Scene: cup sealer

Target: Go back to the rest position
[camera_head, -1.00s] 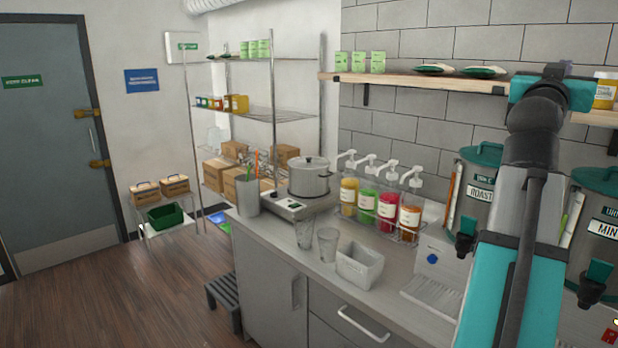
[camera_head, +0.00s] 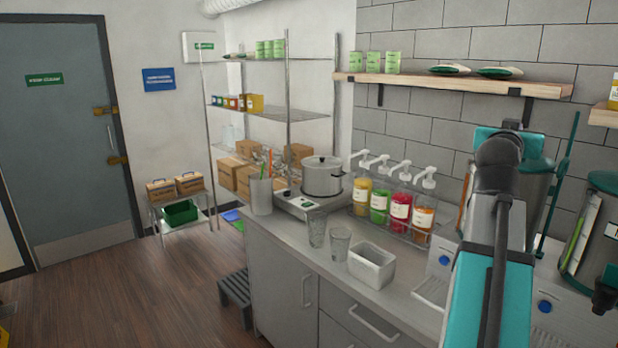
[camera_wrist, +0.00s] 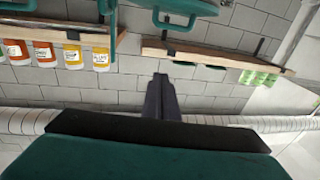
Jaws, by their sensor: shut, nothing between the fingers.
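My gripper (camera_wrist: 160,82) shows in the wrist view as dark fingers held together, shut and empty. Behind it is only the grey tiled wall, and the fingers touch nothing there. In the head view my teal and grey arm stands at the right, in front of the counter and the drink dispensers. The fingers cannot be made out in the head view.
The counter (camera_head: 290,228) holds a pot (camera_head: 322,177), pump bottles (camera_head: 400,206), two clear cups and a white bin (camera_head: 371,266). Dispensers (camera_head: 597,230) stand at the right. A wall shelf (camera_head: 450,82) runs above. A step stool (camera_head: 236,293) stands by open wooden floor at the left.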

